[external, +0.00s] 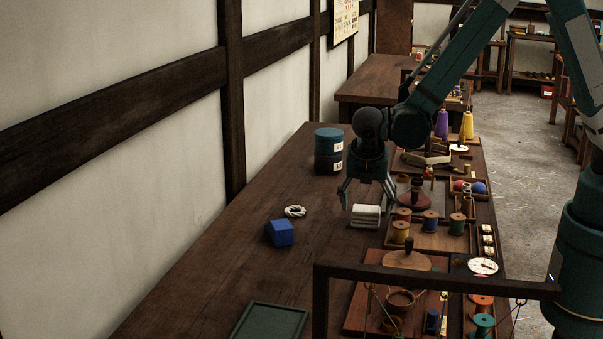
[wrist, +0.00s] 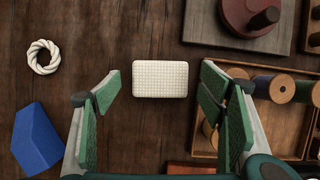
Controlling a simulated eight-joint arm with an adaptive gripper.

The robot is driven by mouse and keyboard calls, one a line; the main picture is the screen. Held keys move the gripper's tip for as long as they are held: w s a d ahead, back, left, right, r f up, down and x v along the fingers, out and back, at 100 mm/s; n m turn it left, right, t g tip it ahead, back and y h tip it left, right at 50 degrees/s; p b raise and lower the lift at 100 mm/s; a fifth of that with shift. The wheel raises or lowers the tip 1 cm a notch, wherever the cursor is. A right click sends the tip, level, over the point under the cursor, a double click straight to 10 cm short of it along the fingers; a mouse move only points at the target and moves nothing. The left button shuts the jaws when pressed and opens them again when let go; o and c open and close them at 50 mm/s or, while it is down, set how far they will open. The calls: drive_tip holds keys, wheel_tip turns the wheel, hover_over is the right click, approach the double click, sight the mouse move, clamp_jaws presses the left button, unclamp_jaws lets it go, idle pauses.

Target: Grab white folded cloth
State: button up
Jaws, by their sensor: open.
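The white folded cloth (external: 365,216) lies on the dark wooden table, left of the spool tray, as a small layered block. In the wrist view the cloth (wrist: 160,79) is a pale, waffle-textured rectangle lying flat. My gripper (external: 366,196) is open and empty, pointing down over the table near the cloth. In the wrist view my gripper (wrist: 158,100) has its green finger pads spread wide, one to each side of the cloth. The cloth lies between and slightly beyond them in the picture. The gap in height between fingertips and cloth is hard to tell.
A blue block (external: 280,233) and a white rope ring (external: 294,211) lie left of the cloth. A wooden tray of thread spools (external: 430,236) is close on the right. A green tray (external: 270,321) is in front. The table's left side is largely clear.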

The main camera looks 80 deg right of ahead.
drive_tip(key=shift+x, duration=1.15)
drive_tip(key=c, duration=1)
